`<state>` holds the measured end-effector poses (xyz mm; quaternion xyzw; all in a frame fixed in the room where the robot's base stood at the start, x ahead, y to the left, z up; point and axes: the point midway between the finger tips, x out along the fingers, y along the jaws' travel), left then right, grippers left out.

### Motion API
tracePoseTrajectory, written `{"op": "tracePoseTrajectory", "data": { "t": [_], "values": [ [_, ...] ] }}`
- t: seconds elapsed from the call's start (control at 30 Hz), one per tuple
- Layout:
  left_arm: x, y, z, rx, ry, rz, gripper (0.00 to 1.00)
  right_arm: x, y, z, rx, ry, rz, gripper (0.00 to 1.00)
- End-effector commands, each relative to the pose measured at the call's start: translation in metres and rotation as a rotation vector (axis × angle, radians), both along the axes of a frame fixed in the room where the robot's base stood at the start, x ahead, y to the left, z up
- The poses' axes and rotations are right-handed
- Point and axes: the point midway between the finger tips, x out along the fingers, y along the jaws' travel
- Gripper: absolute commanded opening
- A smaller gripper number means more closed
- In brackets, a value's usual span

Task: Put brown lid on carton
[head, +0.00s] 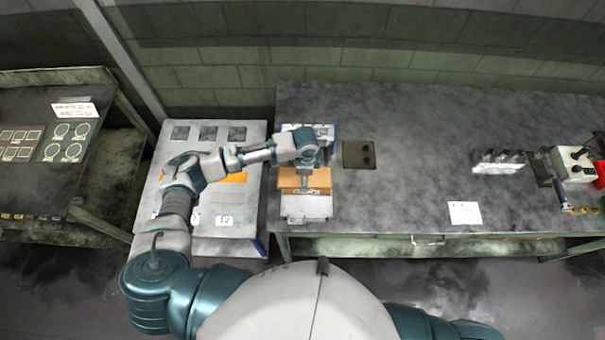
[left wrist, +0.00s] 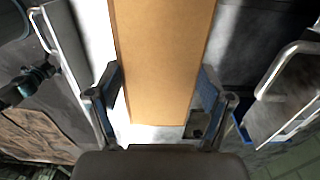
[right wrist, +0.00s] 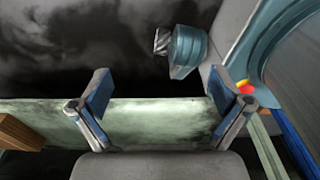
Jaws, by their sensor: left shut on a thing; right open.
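The brown lid (head: 319,179) is at the left end of the long grey bench in the head view. It appears as a flat tan panel (left wrist: 160,55) between the fingers in the left wrist view. My left gripper (head: 304,185) is shut on it from above. A pale box-like thing (head: 306,206), possibly the carton, is just in front of and partly under the lid; I cannot tell whether they touch. My right gripper (right wrist: 158,95) is open and empty near a pale green bench edge; it is out of the head view.
A pale grey cabinet (head: 240,215) with square panels stands left of the bench (head: 420,130). A dark square plate (head: 358,154) lies right of the lid. White paper (head: 465,213) and a machine (head: 572,165) are further right. The middle of the bench is mostly clear.

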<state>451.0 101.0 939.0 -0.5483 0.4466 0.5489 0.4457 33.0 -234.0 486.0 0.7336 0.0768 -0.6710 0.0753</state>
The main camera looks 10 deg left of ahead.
Motion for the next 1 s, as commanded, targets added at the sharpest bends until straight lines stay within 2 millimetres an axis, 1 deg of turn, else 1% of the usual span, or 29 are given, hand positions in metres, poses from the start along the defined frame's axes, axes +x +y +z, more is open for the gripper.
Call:
{"op": "tracePoseTrajectory", "data": {
  "t": [0.2, 0.4, 0.43, 0.47, 0.5, 0.63, 0.8, 0.87, 0.97, 1.0],
  "values": [
    [-0.001, 0.003, -0.006, -0.001, 0.003, -0.001, 0.61, 0.0, -0.012, -0.001, -0.013, 0.0, 0.001, 1.0],
    [-0.001, 0.004, -0.006, -0.001, 0.003, 0.0, 0.6, 0.0, -0.017, -0.001, -0.02, 0.0, 0.0, 1.0],
    [-0.001, 0.004, -0.006, -0.001, 0.003, 0.0, 0.82, 0.0, -0.017, -0.001, -0.02, 0.0, 0.0, 1.0],
    [-0.001, 0.004, -0.006, -0.001, 0.003, 0.0, 0.9, 0.0, -0.016, -0.001, -0.02, 0.0, 0.0, 1.0],
    [-0.001, 0.004, -0.006, 0.0, 0.003, 0.0, 1.0, 0.0, -0.016, -0.001, -0.02, 0.0, 0.0, 1.0],
    [-0.001, 0.003, -0.006, 0.0, 0.003, 0.0, 1.0, 0.0, -0.013, -0.001, -0.015, 0.0, -0.001, 1.0],
    [-0.001, 0.002, -0.005, 0.0, 0.002, 0.0, 1.0, 0.0, -0.003, -0.001, -0.004, -0.001, -0.002, 1.0],
    [-0.001, 0.002, -0.004, 0.0, 0.002, 0.0, 1.0, 0.0, -0.004, -0.001, -0.005, -0.001, 0.0, 1.0],
    [0.0, 0.002, 0.004, -0.001, 0.002, 0.001, 1.0, 0.0, -0.006, -0.001, -0.007, -0.001, -0.001, 1.0],
    [0.0, 0.002, 0.01, -0.002, 0.001, 0.001, 1.0, 0.0, -0.006, -0.001, -0.007, -0.001, -0.001, 1.0]
  ]
}}
